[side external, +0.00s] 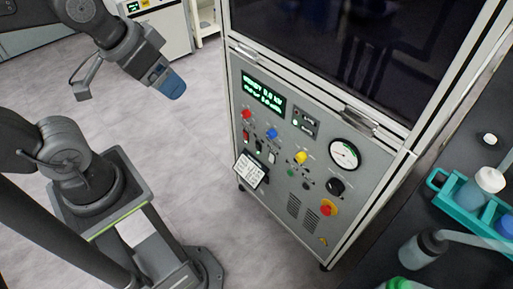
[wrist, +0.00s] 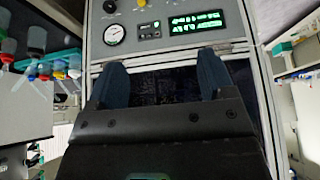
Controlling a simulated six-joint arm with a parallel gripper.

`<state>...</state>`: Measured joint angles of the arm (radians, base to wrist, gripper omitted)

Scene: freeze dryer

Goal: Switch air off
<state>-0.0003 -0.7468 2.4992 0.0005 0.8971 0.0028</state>
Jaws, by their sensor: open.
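The freeze dryer's grey control panel (side external: 290,185) faces the arm in the side view. It carries a red knob (side external: 247,114), a blue knob (side external: 272,133), a yellow knob (side external: 301,157), a red rocker switch (side external: 246,136) and other small switches. Their labels are too small to read, so I cannot tell which is the air control. My gripper (side external: 168,82) is up and left of the panel, apart from it. In the wrist view my gripper (wrist: 162,78) has its blue fingers spread with nothing between them. The panel's green display (wrist: 196,22) and gauge (wrist: 115,35) show beyond them.
A black knob (side external: 335,186) and a red-and-yellow stop button (side external: 328,208) are at the panel's right. A white card (side external: 249,170) sticks out lower left. A dark bench with a teal rack (side external: 451,194) stands at right. Floor between arm and panel is clear.

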